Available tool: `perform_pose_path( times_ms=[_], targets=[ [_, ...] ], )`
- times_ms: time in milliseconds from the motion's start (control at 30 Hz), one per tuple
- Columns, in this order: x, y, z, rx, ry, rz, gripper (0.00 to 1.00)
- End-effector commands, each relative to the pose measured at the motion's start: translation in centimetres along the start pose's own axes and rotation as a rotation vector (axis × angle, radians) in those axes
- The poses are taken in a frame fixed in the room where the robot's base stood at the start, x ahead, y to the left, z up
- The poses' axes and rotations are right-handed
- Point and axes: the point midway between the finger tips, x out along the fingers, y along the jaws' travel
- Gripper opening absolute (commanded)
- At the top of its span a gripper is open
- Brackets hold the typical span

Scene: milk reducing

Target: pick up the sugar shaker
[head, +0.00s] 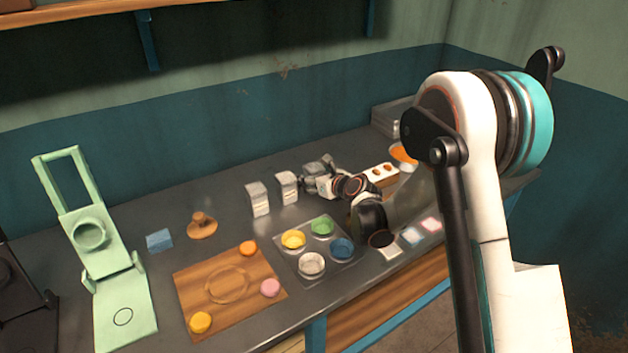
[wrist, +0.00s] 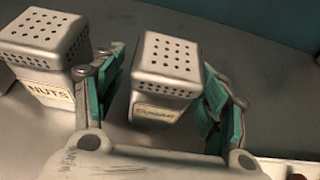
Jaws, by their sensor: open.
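My gripper (wrist: 164,75) is open in the wrist view, with its green-padded fingers on either side of a silver-grey shaker (wrist: 166,72). This shaker is upright, with a perforated square top and a front label too blurred to read, so I cannot confirm that it is sugar. Gaps show between it and the pads. Another shaker (wrist: 50,50), labelled NUTS, stands just outside the left finger. In the head view my gripper (head: 318,174) is right of two pale shakers (head: 257,198) (head: 287,187); it largely hides the shaker between its fingers.
A tray (head: 290,258) with several coloured bowls and a wooden board (head: 200,287) lie in front. A green folding stand (head: 122,300) is far left. The wall (head: 150,200) runs behind the counter.

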Motion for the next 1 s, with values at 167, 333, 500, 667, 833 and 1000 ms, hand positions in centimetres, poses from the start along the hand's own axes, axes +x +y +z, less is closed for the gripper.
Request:
perform_pose_path(
  times_ms=[167, 333, 500, 667, 833, 1000],
  targets=[
    [0.0, 0.0, 0.0, 0.0, 0.0, 0.0, 0.35],
    [0.0, 0.0, 0.0, 0.0, 0.0, 0.0, 0.14],
    [0.0, 0.0, 0.0, 0.0, 0.0, 0.0, 0.14],
    [-0.2, 0.0, 0.4, 0.0, 0.0, 0.0, 0.14],
    [-0.9, 0.0, 2.0, 0.0, 0.0, 0.0, 0.14],
    [-2.2, 0.0, 5.2, 0.0, 0.0, 0.0, 0.14]
  ],
)
